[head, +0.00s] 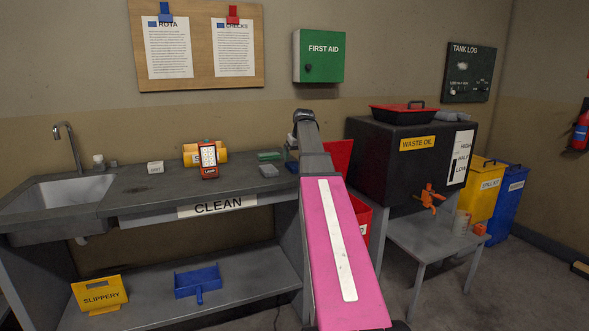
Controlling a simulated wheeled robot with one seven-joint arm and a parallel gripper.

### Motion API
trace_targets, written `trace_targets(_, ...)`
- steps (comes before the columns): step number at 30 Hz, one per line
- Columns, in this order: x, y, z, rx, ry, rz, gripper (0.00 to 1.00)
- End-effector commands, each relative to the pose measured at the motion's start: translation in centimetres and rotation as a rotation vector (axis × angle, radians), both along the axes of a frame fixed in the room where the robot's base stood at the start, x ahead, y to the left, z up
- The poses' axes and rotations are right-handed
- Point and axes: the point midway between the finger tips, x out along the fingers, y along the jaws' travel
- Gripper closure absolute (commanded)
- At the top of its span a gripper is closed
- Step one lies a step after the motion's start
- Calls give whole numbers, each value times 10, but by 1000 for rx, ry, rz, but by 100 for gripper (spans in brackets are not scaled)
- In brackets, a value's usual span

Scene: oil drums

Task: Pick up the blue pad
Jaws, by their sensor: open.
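An orange-red handheld device (208,160) stands before a yellow item (190,154) on the counter. A sink (65,190) is at left. A black waste oil tank (405,160) stands right of my arm. The counter's front middle is clear.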

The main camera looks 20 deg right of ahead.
Motion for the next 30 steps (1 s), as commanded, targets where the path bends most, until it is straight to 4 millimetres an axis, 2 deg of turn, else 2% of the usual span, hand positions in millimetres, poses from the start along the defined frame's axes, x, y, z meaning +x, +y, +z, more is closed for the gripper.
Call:
trace_targets(7, 7, 0, -15, 0, 1, 0, 6)
trace_targets(16, 22, 1, -50, 0, 1, 0, 6)
trace_targets(30, 23, 1, -52, 0, 0, 0, 6)
